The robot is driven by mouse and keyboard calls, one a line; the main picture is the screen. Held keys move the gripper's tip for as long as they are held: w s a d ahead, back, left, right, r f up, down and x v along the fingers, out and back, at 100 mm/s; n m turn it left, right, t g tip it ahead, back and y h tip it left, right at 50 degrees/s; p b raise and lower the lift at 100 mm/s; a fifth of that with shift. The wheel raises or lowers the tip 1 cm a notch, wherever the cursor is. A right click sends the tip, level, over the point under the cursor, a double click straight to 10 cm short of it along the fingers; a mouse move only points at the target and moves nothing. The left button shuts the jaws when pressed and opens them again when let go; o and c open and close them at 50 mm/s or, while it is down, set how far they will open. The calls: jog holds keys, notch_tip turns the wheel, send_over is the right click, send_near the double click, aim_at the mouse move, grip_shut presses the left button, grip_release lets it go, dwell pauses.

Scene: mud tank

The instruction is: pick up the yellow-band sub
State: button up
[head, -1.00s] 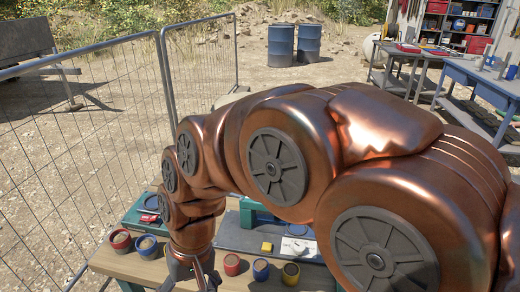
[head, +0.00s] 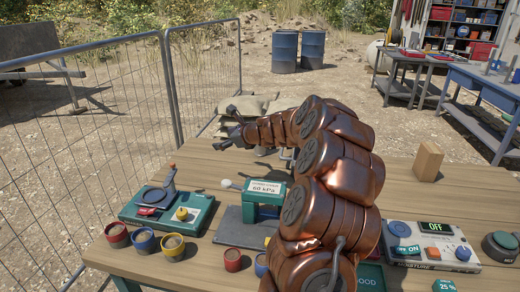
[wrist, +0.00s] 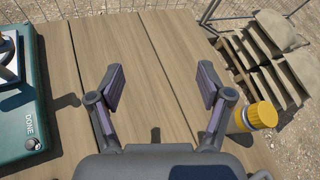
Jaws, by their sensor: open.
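A yellow ribbed piece with a grey collar (wrist: 262,113) shows in the wrist view, right of and partly behind the right finger. I cannot make it out in the head view. A yellow-banded cup (head: 172,248) with brown contents stands at the table's front left, beside a blue-banded cup (head: 145,241) and a red-banded cup (head: 116,236). I cannot tell which yellow item is the sub. My gripper (wrist: 164,86) is open and empty above bare planks; in the head view it is at the table's far edge.
A teal tray (head: 200,219) stands at left; a teal unit marked DONE (wrist: 28,120) is left of my gripper. A 60 kPa stand (head: 265,190), wooden block (head: 428,161) and grey meter box (head: 430,243) are on the table. Sandbags (wrist: 285,50) lie beyond the edge.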

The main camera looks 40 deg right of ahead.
jog(key=s+d+f+m+h, duration=0.1)
jog(key=d+m, duration=0.1)
jog(key=d, duration=0.4)
jog(key=s+d+f+m+h, duration=0.1)
jog(key=d+f+m+h, duration=0.1)
jog(key=d, duration=0.3)
jog(key=s+d+f+m+h, duration=0.1)
jog(key=d+f+m, duration=0.1)
jog(key=d, duration=0.4)
jog(key=shift+s+d+f+m+h+b, duration=0.3)
jog(key=shift+m+b, duration=0.1)
jog(key=shift+m, duration=0.4)
jog(key=shift+x, duration=1.05)
jog(key=x, duration=0.3)
jog(key=shift+a+f, duration=0.2)
jog(key=shift+f, duration=0.1)
jog(key=shift+x, duration=0.95)
jog(key=shift+c, duration=0.4)
grip_shut()
